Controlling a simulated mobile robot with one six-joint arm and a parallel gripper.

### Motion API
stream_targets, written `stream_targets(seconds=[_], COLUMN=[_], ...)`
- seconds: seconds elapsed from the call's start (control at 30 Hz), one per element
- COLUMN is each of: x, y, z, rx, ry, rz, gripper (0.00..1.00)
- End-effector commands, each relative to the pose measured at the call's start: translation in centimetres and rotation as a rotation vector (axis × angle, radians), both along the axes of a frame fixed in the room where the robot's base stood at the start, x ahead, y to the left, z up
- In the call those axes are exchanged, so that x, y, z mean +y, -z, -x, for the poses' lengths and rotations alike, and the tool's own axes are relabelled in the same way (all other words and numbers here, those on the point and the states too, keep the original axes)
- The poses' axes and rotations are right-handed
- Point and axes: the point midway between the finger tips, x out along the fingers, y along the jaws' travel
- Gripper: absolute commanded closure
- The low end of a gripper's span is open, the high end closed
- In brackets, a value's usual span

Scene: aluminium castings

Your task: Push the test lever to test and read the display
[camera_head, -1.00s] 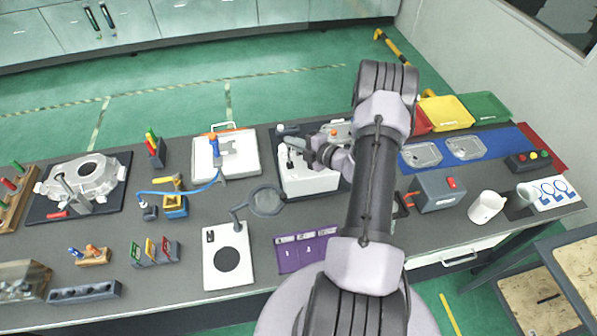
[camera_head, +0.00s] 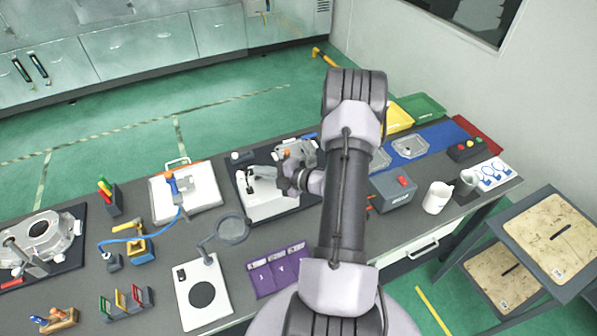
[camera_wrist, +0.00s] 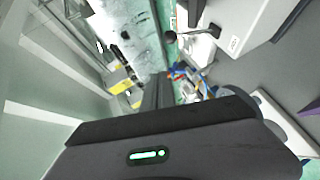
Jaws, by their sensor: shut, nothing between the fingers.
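A white test box (camera_head: 268,207) stands on a dark base plate near the middle of the bench. A small dark lever (camera_head: 249,184) shows at its left side. In the wrist view, a lever with a black ball knob (camera_wrist: 170,36) sticks out from a pale box (camera_wrist: 255,22). My gripper (camera_head: 256,172) is shut and empty, over the back of the test box and close to the lever. I cannot tell whether it touches the lever. My gripper's dark body fills the lower wrist view and its fingertips are hard to make out. No readable display shows on the box.
A magnifier (camera_head: 232,229) on a white base stands front left of the box. A purple board (camera_head: 277,271) lies in front. A grey box with a red button (camera_head: 394,189) and a white mug (camera_head: 437,198) stand right. A white case (camera_head: 186,196) lies left.

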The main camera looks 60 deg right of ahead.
Motion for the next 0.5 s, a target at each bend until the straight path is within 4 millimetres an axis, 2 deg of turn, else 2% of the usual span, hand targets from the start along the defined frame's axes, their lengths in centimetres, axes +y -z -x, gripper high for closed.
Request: stream_targets(seconds=[0.3, 0.5], x=[-1.3, -2.0], y=[-3.5, -5.4], z=[7.1, 10.8], rx=[0.001, -0.001], ry=[0.004, 0.003], rz=[0.001, 0.002], gripper=[1.00, 1.00])
